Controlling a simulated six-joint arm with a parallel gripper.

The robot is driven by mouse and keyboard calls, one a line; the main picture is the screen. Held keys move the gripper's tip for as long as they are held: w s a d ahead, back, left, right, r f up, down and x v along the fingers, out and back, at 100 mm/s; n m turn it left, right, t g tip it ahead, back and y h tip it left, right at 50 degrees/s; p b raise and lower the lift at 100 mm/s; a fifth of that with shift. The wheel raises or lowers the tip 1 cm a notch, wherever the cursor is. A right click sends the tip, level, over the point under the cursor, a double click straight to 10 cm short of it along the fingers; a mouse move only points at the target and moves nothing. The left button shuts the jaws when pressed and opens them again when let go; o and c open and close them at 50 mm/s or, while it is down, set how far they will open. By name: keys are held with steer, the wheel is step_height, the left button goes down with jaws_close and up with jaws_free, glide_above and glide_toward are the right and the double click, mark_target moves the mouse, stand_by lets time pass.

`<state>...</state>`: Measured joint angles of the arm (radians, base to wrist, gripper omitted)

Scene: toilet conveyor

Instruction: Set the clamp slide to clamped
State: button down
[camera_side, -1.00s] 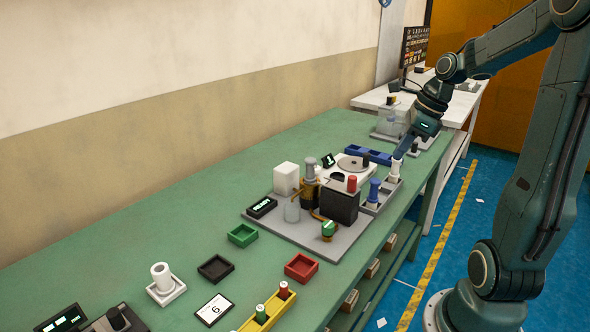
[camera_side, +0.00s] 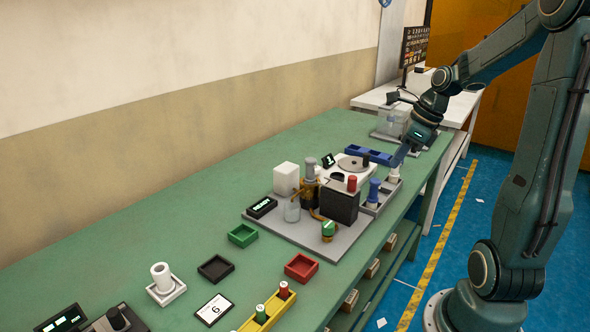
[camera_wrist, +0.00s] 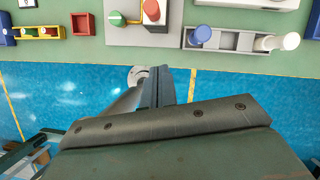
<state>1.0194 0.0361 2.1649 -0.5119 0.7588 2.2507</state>
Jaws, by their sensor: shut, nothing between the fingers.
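My gripper (camera_side: 396,164) is shut and empty, low at the front edge of the bench in the side view. Its tip appears close to the white peg (camera_side: 393,175) in the grey two-part holder (camera_side: 372,210); I cannot tell if it touches. A blue peg (camera_side: 374,188) stands in the same holder. The wrist view shows the shut fingers (camera_wrist: 159,72) below the bench edge, with the holder (camera_wrist: 232,42), blue peg (camera_wrist: 201,34) and white peg (camera_wrist: 288,41) up to the right. I cannot tell for sure which part is the clamp slide.
A black block (camera_side: 340,206) with a red knob (camera_side: 352,183) stands left of the holder. A white turntable unit (camera_side: 345,170) and blue tray (camera_side: 368,155) are behind. A green knob (camera_side: 328,229) is at the grey plate's front. Open floor (camera_side: 465,215) lies right of the bench.

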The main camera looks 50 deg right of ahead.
mark_target(341, 185)
steer(key=shift+w+a+f, duration=0.3)
steer(key=shift+w+f, duration=0.8)
steer(key=shift+f, duration=0.05)
steer(key=shift+w+a+f, duration=0.3)
steer(key=shift+w+f, duration=0.75)
steer(key=shift+f, duration=0.1)
steer(key=shift+w+a+f, duration=0.3)
steer(key=shift+w+f, duration=0.8)
steer(key=shift+f, duration=0.05)
steer(key=shift+w, duration=2.6)
steer(key=shift+s, duration=0.1)
